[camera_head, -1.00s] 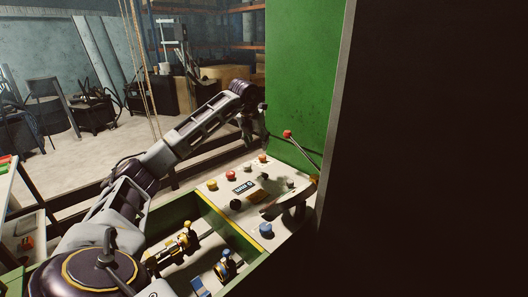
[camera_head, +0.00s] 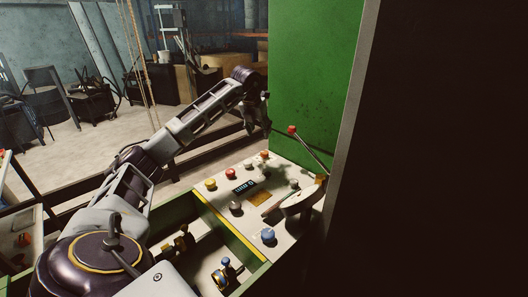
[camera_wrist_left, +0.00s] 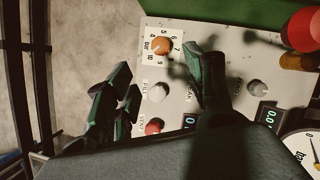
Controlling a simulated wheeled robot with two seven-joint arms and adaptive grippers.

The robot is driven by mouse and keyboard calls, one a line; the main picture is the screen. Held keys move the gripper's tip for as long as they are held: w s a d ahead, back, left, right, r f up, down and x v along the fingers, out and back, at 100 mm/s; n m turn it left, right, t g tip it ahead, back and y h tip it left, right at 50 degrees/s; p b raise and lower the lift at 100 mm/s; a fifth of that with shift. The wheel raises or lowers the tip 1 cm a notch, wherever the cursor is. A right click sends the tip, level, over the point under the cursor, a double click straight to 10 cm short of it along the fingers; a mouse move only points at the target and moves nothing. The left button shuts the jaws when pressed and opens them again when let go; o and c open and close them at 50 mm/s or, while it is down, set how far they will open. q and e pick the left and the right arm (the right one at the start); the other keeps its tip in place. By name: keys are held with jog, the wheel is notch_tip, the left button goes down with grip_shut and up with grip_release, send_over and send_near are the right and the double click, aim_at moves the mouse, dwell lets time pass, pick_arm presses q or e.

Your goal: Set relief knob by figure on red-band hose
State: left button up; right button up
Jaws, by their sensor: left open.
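The orange knob (camera_wrist_left: 160,46) sits on a white plate with figures around it and the word "bar" in the left wrist view. It also shows small at the panel's far edge in the head view (camera_head: 264,154). My left gripper (camera_head: 256,118) is above the far end of the control panel (camera_head: 222,198). In the left wrist view its dark fingers (camera_wrist_left: 158,86) are spread wide with nothing between them, to either side of the area below the orange knob. The knob's exact setting is too small to read surely. I cannot make out a red-band hose or its figure. My right gripper is not in view.
The panel bears a red knob (camera_wrist_left: 154,126), grey knobs, a display and a dial gauge (camera_wrist_left: 303,152). A red-tipped lever (camera_head: 292,130) rises beside the green machine wall (camera_head: 310,75). Fittings with blue and yellow parts lie in the green-edged tray (camera_head: 226,272). A dark surface fills the right side.

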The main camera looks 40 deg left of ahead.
aim_at(264, 152)
pick_arm(q)
jog(key=shift+x, duration=6.8)
jog(key=shift+s, duration=0.1)
jog(key=shift+c, duration=0.3)
jog(key=c, duration=0.9)
jog(key=shift+c, duration=0.2)
